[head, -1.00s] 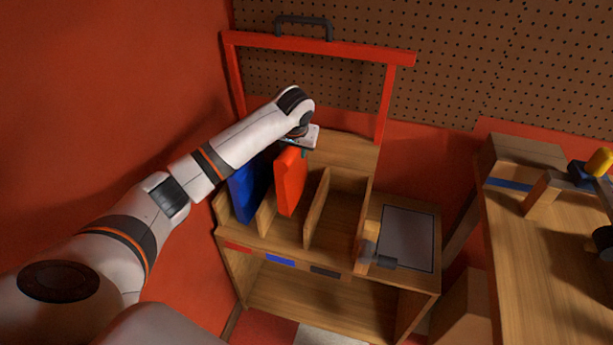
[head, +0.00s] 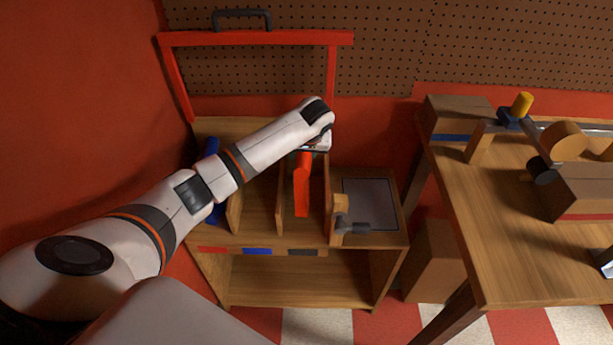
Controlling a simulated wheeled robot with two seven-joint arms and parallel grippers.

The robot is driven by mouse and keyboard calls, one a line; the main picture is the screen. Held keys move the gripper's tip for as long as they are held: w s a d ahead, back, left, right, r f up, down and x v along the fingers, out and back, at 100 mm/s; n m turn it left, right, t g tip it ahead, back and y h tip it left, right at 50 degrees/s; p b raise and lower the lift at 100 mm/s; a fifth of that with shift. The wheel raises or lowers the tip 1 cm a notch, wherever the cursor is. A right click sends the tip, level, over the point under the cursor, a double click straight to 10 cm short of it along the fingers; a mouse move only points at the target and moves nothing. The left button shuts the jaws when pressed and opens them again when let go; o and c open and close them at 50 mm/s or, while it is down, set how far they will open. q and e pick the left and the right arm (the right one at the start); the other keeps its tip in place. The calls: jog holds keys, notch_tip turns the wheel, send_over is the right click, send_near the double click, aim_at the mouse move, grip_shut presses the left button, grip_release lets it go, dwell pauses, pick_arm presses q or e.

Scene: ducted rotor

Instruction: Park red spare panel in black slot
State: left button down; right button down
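The red panel (head: 302,188) stands upright in or just above the right-hand compartment of the wooden rack, behind the black label (head: 305,252). My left gripper (head: 314,146) is at the panel's top edge and appears shut on it; its fingertips are mostly hidden by the wrist. I cannot tell whether the panel's lower edge touches the rack floor. A blue panel (head: 212,212) is in the left compartment, largely covered by my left arm. The middle compartment, behind the blue label (head: 257,251), looks empty. My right gripper is not in view.
A red label (head: 212,249) marks the left compartment. A wooden divider (head: 268,208) stands left of the red panel. A workbench (head: 500,240) holds several parts.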

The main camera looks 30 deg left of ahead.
pick_arm(q)
jog(key=shift+f, duration=0.8)
notch_tip(320, 180, down, 4)
jog(key=shift+r, duration=0.2)
jog(key=c, duration=0.8)
grip_release()
jog(key=shift+f, duration=0.1)
